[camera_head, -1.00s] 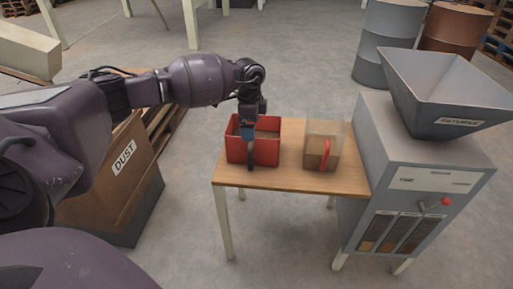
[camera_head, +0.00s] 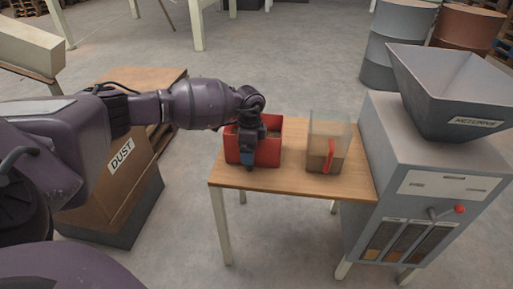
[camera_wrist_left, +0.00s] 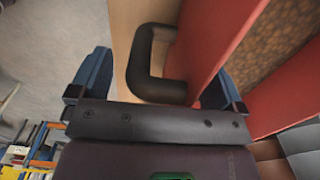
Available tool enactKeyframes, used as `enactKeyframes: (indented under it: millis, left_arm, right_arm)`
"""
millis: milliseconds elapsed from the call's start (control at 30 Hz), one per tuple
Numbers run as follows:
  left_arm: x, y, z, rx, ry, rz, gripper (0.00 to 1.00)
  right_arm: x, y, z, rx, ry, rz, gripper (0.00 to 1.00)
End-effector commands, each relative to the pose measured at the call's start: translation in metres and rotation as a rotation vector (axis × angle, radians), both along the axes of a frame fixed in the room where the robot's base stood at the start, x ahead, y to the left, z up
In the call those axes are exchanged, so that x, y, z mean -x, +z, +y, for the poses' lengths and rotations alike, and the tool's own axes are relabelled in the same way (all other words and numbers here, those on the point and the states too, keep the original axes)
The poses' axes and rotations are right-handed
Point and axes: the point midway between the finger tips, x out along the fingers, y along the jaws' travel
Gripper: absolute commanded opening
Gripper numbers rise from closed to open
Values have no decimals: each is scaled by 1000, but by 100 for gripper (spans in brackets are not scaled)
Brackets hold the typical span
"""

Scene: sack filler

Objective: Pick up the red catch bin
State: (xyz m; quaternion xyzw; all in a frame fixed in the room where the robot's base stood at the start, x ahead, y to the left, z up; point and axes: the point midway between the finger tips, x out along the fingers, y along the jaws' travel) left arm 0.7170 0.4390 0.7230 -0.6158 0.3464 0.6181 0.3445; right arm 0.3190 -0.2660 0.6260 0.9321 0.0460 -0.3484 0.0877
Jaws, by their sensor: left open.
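The red catch bin (camera_head: 268,153) stands upright on the left part of the small wooden table (camera_head: 290,184). In the left wrist view its red wall (camera_wrist_left: 205,40) has a black bar handle (camera_wrist_left: 150,65) on the outside, and brown grainy material (camera_wrist_left: 275,45) lies inside. My left gripper (camera_head: 247,161) points down at the bin's near side. It is open, with the handle between its fingers (camera_wrist_left: 157,88); one finger is outside the handle and the other is by the red wall. Contact cannot be told. My right gripper is not in view.
A clear container (camera_head: 328,150) with brown contents and a red handle stands to the right on the table. The grey machine with a hopper (camera_head: 450,95) stands at the table's right. A brown dust box (camera_head: 110,190) is at the left, under my arm.

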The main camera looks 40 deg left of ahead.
Motion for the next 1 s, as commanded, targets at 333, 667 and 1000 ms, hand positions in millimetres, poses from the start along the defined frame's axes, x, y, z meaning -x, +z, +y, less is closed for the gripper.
enactKeyframes:
  millis: [333, 667, 1000]
  left_arm:
    - [-1, -6, 0, 0, 0, -4, 89]
    - [0, -6, 0, -1, 0, -3, 39]
    - [-1, -5, 0, -1, 0, -5, 22]
  right_arm:
    - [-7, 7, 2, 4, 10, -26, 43]
    - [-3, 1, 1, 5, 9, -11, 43]
    - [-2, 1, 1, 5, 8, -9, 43]
